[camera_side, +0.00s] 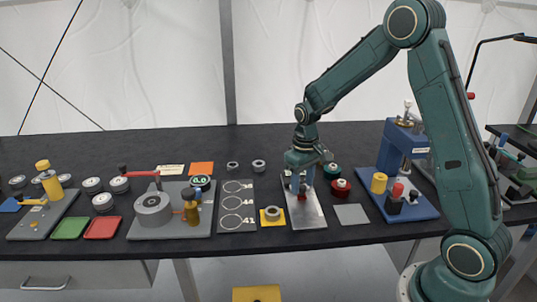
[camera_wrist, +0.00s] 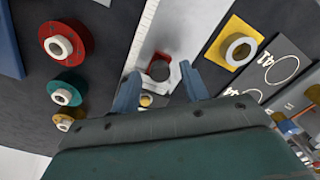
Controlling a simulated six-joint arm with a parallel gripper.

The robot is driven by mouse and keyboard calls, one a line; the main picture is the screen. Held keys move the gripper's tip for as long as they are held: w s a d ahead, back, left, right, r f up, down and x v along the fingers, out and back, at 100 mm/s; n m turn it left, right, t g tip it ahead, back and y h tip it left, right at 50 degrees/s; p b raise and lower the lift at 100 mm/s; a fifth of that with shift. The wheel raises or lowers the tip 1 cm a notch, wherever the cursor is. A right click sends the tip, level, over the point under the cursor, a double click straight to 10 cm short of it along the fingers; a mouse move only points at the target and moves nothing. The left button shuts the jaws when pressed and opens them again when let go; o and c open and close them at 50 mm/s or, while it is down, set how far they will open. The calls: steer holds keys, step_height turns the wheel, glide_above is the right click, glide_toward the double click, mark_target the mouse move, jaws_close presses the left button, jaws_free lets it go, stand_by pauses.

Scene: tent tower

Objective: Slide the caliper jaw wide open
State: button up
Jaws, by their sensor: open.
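The caliper's pale plate (camera_side: 308,213) lies on the black table under my gripper (camera_side: 299,186). In the wrist view, a white graduated scale (camera_wrist: 141,42) runs along the plate. A dark round piece with a red-edged bracket (camera_wrist: 159,68) sits on it, and I take this to be the jaw area. A small brass-coloured round part (camera_wrist: 146,100) shows between my fingers, partly hidden by my gripper body. My gripper (camera_wrist: 158,88) is open, one finger on each side, with nothing clearly held. I cannot tell whether the fingers touch the caliper.
Red (camera_side: 340,187) and teal (camera_side: 332,171) round pieces with pale hubs stand to the right. A yellow square with a grey ring (camera_side: 272,214) and a dark plate with marked circles (camera_side: 237,207) lie left. A blue press (camera_side: 397,160) stands farther right.

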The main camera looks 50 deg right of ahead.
steer(key=shift+f, duration=0.15)
steer(key=c, duration=0.9)
steer(key=shift+s+a, duration=2.35)
steer(key=shift+a, duration=0.05)
steer(key=o, duration=0.9)
